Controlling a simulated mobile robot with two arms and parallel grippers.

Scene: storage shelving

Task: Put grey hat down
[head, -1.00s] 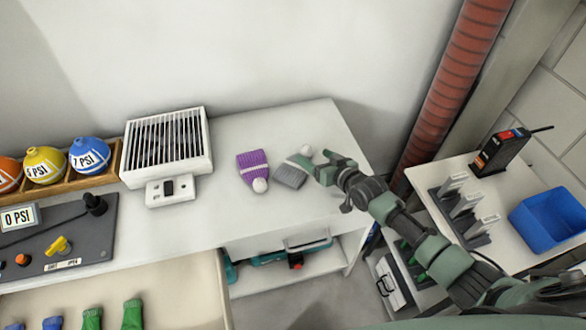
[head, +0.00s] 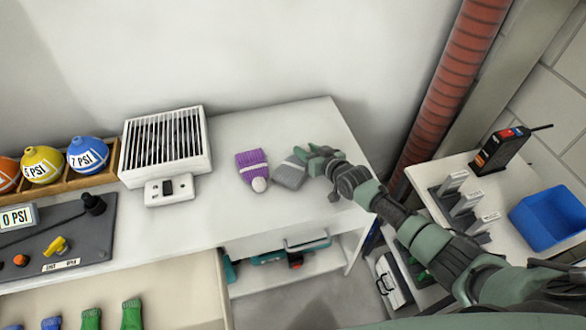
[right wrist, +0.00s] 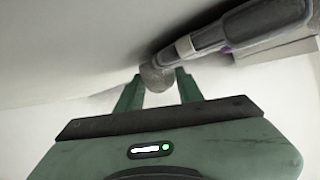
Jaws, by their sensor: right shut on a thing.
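The grey hat (head: 290,173) is at the right part of the white worktop, just right of the purple hat (head: 252,170). My right gripper (head: 308,154) is shut on its pompom end, which shows between the two fingers in the right wrist view (right wrist: 157,78). The fingers hide the pompom in the head view. The hat's body stretches away from the fingers to the upper right in the wrist view. I cannot tell whether the hat touches the worktop. My left gripper is not in view.
A white grille heater (head: 165,145) stands left on the worktop (head: 225,215). Further left are several labelled balls (head: 88,155) and a grey control panel (head: 60,235). A red ribbed pipe (head: 450,85) rises at right, near a blue bin (head: 548,215). The worktop front is clear.

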